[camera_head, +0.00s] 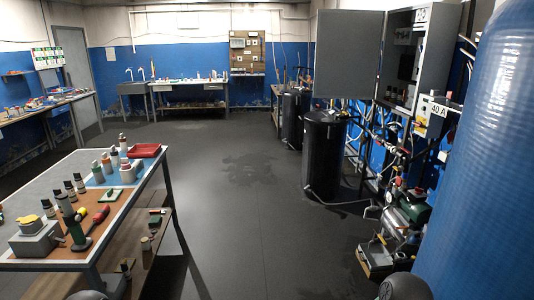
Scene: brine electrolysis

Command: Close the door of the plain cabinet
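A grey wall cabinet (437,62) is at the upper right. Its flat grey door (348,53) stands wide open, swung out to the left. Dark fittings show inside the cabinet. A small dark mark is on the cabinet's top part; I cannot read it clearly. No other cabinet with a door shows, and I cannot tell for certain that this is the plain one. Neither of my grippers is in view; only dark rounded parts, likely of my arms, show at the bottom edge.
A black drum (324,155) stands below the door. A pump assembly (408,212), a box marked 40 A (437,112) and a big blue tank (490,170) crowd the right. A workbench (70,175) with bottles and tools is at left. The middle floor (240,200) is clear.

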